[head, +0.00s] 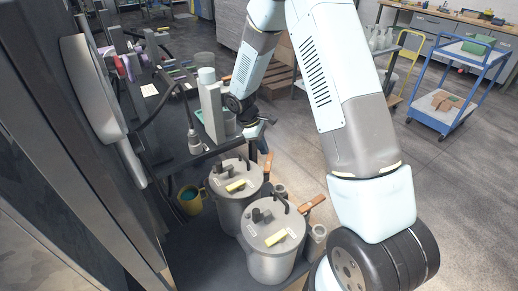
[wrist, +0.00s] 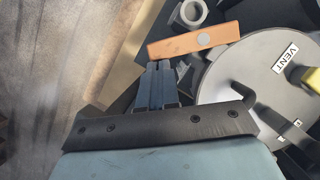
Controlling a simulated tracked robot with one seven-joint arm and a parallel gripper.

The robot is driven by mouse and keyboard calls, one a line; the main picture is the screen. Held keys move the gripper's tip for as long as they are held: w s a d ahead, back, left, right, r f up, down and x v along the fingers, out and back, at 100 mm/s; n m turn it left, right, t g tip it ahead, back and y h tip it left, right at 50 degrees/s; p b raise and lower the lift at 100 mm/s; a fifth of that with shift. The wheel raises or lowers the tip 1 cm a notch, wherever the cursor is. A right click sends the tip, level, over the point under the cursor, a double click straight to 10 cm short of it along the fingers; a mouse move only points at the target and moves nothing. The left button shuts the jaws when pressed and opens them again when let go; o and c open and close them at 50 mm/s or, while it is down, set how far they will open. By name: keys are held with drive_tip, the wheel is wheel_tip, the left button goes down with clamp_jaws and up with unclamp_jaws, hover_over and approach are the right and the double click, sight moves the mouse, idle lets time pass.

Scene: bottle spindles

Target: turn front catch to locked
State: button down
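Two grey lidded pots stand below the bench, the nearer one (head: 272,250) in front of the farther one (head: 235,205). Beside the nearer pot is an orange-brown catch lever (head: 312,204); a similar lever (head: 267,166) is beside the farther pot. I cannot tell which is the front catch.
A lid marked VENT (wrist: 265,70) has a dark bent handle and a yellow part (wrist: 312,80). A grey ring (wrist: 190,13) is beyond the lever. A blue cart (head: 455,95) is far right; open floor lies between.

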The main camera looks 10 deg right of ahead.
drive_tip(key=m, duration=0.1)
drive_tip(key=d+m+g, duration=0.1)
drive_tip(key=m, duration=0.1)
drive_tip(key=d+m+y, duration=0.1)
drive_tip(key=shift+s+d+f+m, duration=0.1)
drive_tip(key=shift+s+d+m, duration=0.1)
drive_tip(key=shift+d+m, duration=0.1)
drive_tip(key=shift+s+d+m+g+y, duration=0.3)
drive_tip(key=shift+d+m, duration=0.15)
drive_tip(key=shift+m, duration=0.55)
drive_tip(key=shift+s+d+m+g+y, duration=0.15)
drive_tip(key=shift+d+m+g+y, duration=0.2)
drive_tip(key=shift+m, duration=0.65)
drive_tip(key=shift+d, duration=0.1)
drive_tip(key=v, duration=1)
